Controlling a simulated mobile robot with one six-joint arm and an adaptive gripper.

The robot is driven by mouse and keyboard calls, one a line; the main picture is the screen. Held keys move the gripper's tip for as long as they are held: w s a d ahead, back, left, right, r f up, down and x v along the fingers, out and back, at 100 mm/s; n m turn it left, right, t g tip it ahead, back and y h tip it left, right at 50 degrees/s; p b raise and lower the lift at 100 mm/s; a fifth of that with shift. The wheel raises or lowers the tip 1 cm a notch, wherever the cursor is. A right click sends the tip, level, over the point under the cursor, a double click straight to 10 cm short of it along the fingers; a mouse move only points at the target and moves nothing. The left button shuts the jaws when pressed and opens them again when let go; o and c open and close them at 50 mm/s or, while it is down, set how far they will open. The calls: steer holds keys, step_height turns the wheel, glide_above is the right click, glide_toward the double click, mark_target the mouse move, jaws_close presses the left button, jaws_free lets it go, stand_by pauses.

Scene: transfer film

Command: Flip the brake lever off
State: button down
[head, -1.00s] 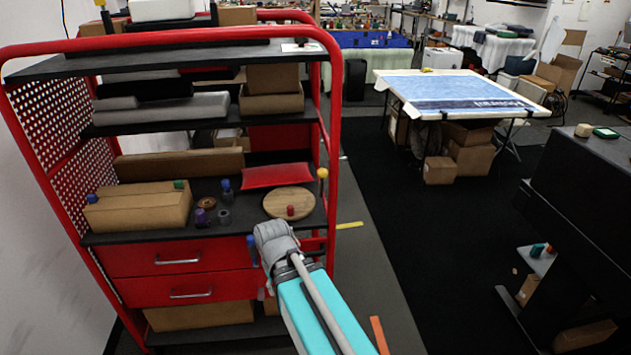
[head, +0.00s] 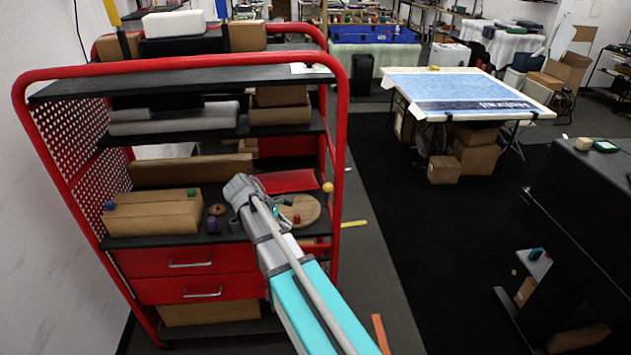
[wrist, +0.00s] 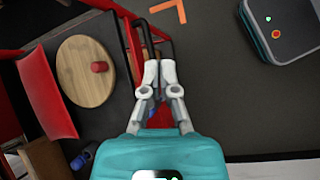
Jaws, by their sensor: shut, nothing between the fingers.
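I cannot pick out the brake lever with certainty. A yellow ball (head: 327,187) shows by the right upright of the red cart (head: 341,130) in the head view and may be a lever's knob. My gripper (head: 238,186) is in front of the cart's middle shelf in the head view, left of the yellow ball. In the wrist view its two grey fingers (wrist: 160,70) are together with nothing between them, over dark bars at the cart's edge. A blue part (wrist: 153,114) shows partly behind the fingers; its full shape is hidden.
A round wooden board (head: 306,207) with a red peg (head: 297,219) lies on the shelf. Two red drawers (head: 200,289) are below.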

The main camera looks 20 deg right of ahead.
steer(key=w+r+n+h+p, duration=0.3)
steer(key=w+r+n+p, duration=0.1)
steer(key=w+r, duration=0.3)
step_height(320, 180, up, 3)
steer(key=shift+w+d+f+n+h, duration=0.2)
steer(key=shift+w+n+h, duration=0.2)
steer(key=shift+n, duration=0.3)
steer(key=shift+s+d+f+g, duration=0.1)
steer(key=shift+f+g, duration=0.05)
steer(key=shift+g, duration=0.15)
steer(key=b, duration=0.6)
glide_toward(327, 197)
steer(key=s+f, duration=0.1)
steer(key=f, duration=0.1)
steer(key=shift+s+d+r+p, duration=0.1)
steer(key=shift+d+r+p, duration=0.15)
steer(key=shift+d, duration=0.4)
steer(key=shift+s+d+r+p, duration=0.15)
steer(key=shift+d+p, duration=0.1)
steer(key=shift+d, duration=0.4)
steer(key=shift+d+r+p, duration=0.2)
steer(key=shift+d+p, duration=0.05)
steer(key=shift+d, duration=0.45)
steer(key=shift+d+r, duration=0.1)
steer(key=shift+d, duration=0.15)
